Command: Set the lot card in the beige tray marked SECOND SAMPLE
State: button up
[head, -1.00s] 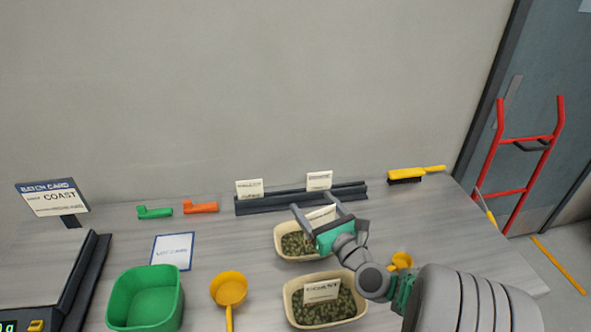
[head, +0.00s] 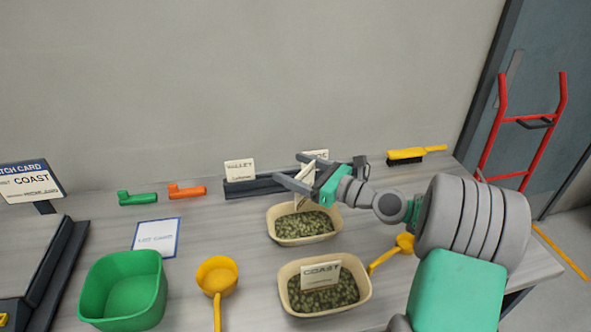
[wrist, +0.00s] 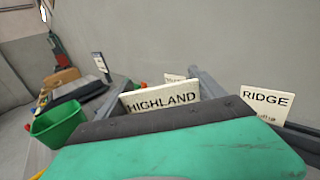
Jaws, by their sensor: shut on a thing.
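My gripper (head: 292,168) is shut on a cream card (head: 304,187), seen nearly edge-on in the head view. In the wrist view this card (wrist: 161,98) reads HIGHLAND. It is held tilted above the rear part of the back beige tray (head: 274,233), which holds green pellets; I cannot tell whether its lower end touches them. The front beige tray (head: 289,306) holds similar pellets and a COAST card (head: 320,275) standing in it. I can read no SECOND SAMPLE mark on either tray.
A dark rack (head: 262,187) behind holds a VALLEY card (head: 240,170) and a RIDGE card (wrist: 266,102). A blue-edged LOT CARD sheet (head: 157,237), green bin (head: 123,290), yellow scoop (head: 217,275) and COAST sign (head: 32,180) are left. A yellow brush (head: 406,156) lies back right.

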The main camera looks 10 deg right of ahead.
aim_at(304, 198)
notch_tip(304, 198, down, 8)
jog(key=b, duration=0.7)
jog(key=shift+f, duration=0.2)
jog(key=shift+r, duration=0.1)
jog(key=o, duration=1.2)
jog(key=shift+c, duration=0.2)
notch_tip(304, 198, up, 7)
jog(key=p, duration=0.7)
jog(key=shift+r, duration=0.15)
jog(key=shift+f, duration=0.2)
jog(key=shift+s, duration=0.1)
